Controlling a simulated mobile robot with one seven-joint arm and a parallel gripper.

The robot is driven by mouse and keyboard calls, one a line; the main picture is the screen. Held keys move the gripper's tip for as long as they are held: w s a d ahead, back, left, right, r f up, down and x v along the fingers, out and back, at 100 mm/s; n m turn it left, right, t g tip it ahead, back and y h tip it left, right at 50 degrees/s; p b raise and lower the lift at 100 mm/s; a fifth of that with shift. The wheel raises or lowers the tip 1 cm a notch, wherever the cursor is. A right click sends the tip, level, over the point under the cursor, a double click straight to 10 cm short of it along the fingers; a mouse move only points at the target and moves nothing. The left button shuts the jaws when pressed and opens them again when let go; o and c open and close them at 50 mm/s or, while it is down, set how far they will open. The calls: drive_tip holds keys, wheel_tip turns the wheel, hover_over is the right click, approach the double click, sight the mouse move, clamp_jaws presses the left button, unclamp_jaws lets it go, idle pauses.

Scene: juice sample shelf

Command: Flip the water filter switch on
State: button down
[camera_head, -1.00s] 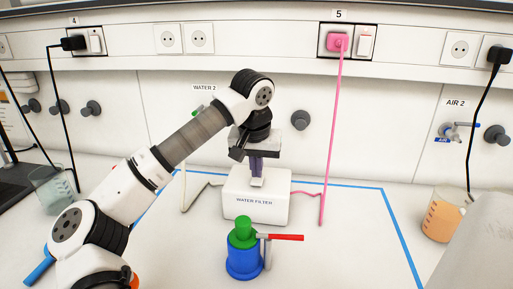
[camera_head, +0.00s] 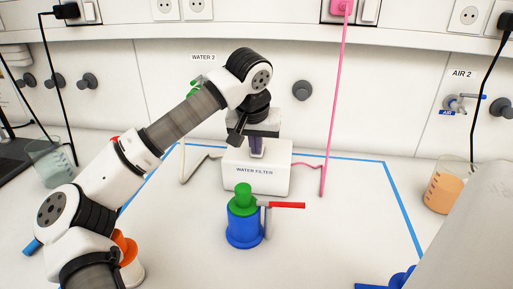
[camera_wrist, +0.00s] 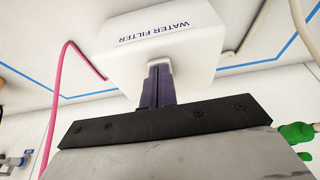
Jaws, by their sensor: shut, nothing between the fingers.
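The water filter (camera_head: 256,181) is a white box with its name on the front, inside a blue tape outline on the bench. In the wrist view the filter (camera_wrist: 160,40) fills the top middle. My gripper (camera_head: 256,153) is shut and empty, pointing down with its purple fingers at the top of the filter. In the wrist view the fingertips of my gripper (camera_wrist: 158,68) meet or nearly meet the box; contact cannot be told. A small pale piece (camera_wrist: 143,84), perhaps the switch, shows beside the fingers, mostly hidden. Its position cannot be read.
A blue and green valve-like object with a red handle (camera_head: 245,222) stands in front of the filter. A pink cable (camera_head: 334,110) runs from the filter to a wall socket. A beaker of orange liquid (camera_head: 446,193) stands right, a clear beaker (camera_head: 52,165) left.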

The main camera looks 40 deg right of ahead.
drive_tip(key=shift+d+r, duration=0.1)
drive_tip(key=shift+w+d+r+p, duration=0.2)
drive_tip(key=shift+r+p, duration=0.05)
drive_tip(key=shift+p, duration=0.2)
drive_tip(key=shift+w+d, duration=0.2)
drive_tip(key=shift+d, duration=0.1)
drive_tip(key=shift+r, duration=0.1)
